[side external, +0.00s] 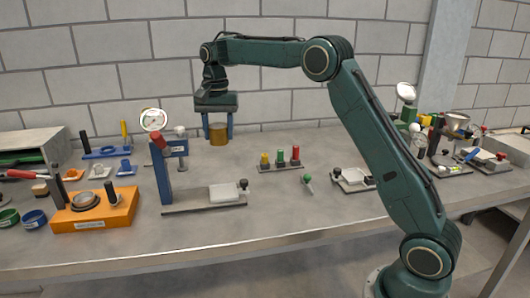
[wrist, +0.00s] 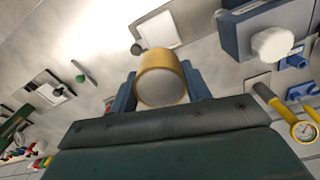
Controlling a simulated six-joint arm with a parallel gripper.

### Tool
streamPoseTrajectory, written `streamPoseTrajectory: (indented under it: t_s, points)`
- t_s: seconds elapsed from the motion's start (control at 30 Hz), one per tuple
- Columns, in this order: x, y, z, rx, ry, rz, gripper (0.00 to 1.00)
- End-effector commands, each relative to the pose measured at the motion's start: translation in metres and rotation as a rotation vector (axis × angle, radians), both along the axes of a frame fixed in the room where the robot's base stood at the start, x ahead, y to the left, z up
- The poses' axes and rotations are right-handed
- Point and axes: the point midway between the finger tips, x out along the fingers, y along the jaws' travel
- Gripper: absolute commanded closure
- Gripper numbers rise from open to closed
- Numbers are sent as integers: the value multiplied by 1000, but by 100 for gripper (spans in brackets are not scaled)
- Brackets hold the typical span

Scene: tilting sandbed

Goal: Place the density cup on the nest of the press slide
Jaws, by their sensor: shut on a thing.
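The density cup (side external: 218,136) is a brass-coloured cylinder held upright in the air above the bench. My gripper (side external: 217,128) is shut on it, with a blue finger on each side. In the wrist view the cup (wrist: 163,75) sits between the fingers with its pale round end towards the camera. The press (side external: 166,170) is a blue column with a gauge, a red handle and a long dark base. The press slide (side external: 223,193) is a white plate with a dark knob, pulled out right of the column. It also shows in the wrist view (wrist: 157,30). Its nest cannot be made out.
An orange fixture (side external: 94,212) stands left of the press. A rack with yellow, green and red pegs (side external: 281,162) is to the right, with a small green tool (side external: 308,183) and another white plate (side external: 354,178) beyond. The bench between press and rack is clear.

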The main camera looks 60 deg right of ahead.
Motion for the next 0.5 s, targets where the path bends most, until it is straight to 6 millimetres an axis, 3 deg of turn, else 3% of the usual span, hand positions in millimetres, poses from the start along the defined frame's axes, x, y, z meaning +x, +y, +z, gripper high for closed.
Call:
streamPoseTrajectory:
  t_s: [0.5]
  points:
    - [-1,0,-98,0,4,0,81]
